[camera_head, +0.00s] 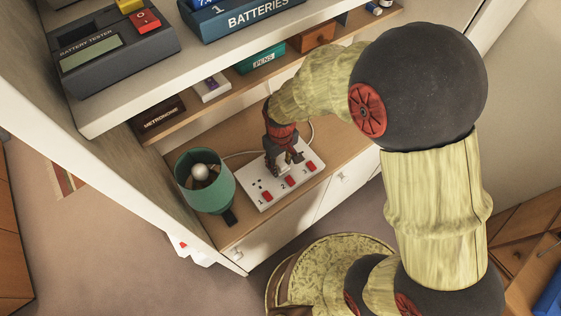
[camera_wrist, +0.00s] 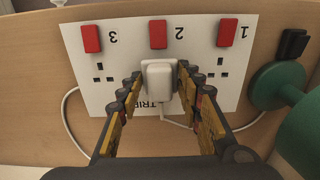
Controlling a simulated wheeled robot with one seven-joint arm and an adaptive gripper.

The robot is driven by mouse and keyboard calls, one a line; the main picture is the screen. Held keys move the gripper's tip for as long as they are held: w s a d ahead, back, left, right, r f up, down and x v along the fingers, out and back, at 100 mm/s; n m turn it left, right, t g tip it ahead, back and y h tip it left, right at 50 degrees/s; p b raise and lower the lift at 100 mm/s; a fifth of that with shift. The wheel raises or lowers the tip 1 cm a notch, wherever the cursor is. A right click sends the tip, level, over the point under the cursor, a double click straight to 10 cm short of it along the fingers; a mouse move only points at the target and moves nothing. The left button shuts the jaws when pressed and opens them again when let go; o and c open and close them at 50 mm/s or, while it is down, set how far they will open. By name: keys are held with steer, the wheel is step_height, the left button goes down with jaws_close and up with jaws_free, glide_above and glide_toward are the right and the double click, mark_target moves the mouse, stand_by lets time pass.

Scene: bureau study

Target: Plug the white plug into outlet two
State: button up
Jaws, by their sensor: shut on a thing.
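The white plug (camera_wrist: 159,80) is between my fingertips in the wrist view, directly over the socket place of outlet two, below the middle red switch (camera_wrist: 158,34). It hides that socket; I cannot tell how deep it sits. Its white cord runs out behind my fingers. The white outlet panel (camera_wrist: 195,45) carries outlets three, two and one from left to right, with upside-down numbers. The outer two sockets show empty. My gripper (camera_wrist: 160,84) is shut on the plug. In the head view, my gripper (camera_head: 284,158) covers the middle of the panel (camera_head: 300,172).
A green lamp (camera_head: 205,182) stands close to the panel on the outlet one side. A small black object (camera_head: 230,217) lies near it. Shelves above hold a blue batteries box (camera_head: 250,20), a battery tester (camera_head: 115,50) and a green pens box (camera_head: 260,60).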

steer(key=shift+f+b, duration=0.45)
steer(key=shift+f, duration=0.45)
stand_by(0.8)
steer(key=o, duration=1.2)
steer(key=shift+o, duration=0.2)
steer(key=shift+r+p, duration=2.6)
steer(key=shift+r, duration=0.95)
